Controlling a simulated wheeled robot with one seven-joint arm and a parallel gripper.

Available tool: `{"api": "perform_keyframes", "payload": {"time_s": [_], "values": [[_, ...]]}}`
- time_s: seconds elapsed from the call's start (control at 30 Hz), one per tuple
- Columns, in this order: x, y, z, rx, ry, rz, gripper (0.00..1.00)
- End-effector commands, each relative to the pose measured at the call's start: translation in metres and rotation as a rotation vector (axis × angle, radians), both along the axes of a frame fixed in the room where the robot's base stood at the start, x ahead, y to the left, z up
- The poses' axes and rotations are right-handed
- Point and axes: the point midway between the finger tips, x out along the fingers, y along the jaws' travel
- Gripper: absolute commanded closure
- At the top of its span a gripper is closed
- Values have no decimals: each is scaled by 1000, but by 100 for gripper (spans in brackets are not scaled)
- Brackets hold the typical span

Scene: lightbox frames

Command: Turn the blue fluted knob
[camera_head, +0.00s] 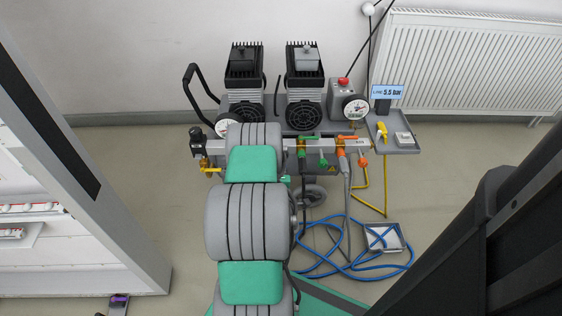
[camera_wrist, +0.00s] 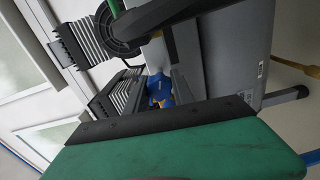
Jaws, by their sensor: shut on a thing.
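The blue fluted knob (camera_wrist: 158,88) shows as a small blue patch near the middle of the wrist view, with most of it hidden by my gripper. My gripper (camera_wrist: 163,77) is shut on it, its dark parts crossing close around the blue. The knob's turn angle cannot be read. In the head view my grey and green arm covers the knob and my gripper. The compressor (camera_head: 303,100) with two dark motor heads stands against the wall behind my arm.
Green-handled (camera_head: 301,148) and orange-handled (camera_head: 341,145) valves sit right of my arm. A gauge (camera_head: 356,110), red button (camera_head: 343,82) and "5.5 bar" sign (camera_head: 388,92) are near. Blue hose (camera_head: 345,268) loops on the floor around a small tray (camera_head: 384,237). A radiator (camera_head: 455,65) is behind.

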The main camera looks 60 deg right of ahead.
Motion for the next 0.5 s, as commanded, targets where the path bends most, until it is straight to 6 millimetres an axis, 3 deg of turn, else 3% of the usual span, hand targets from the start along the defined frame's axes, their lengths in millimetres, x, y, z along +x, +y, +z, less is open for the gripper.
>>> {"api": "perform_keyframes", "payload": {"time_s": [0.5], "values": [[1, 0, 0, 13, -28, 2, 100]]}}
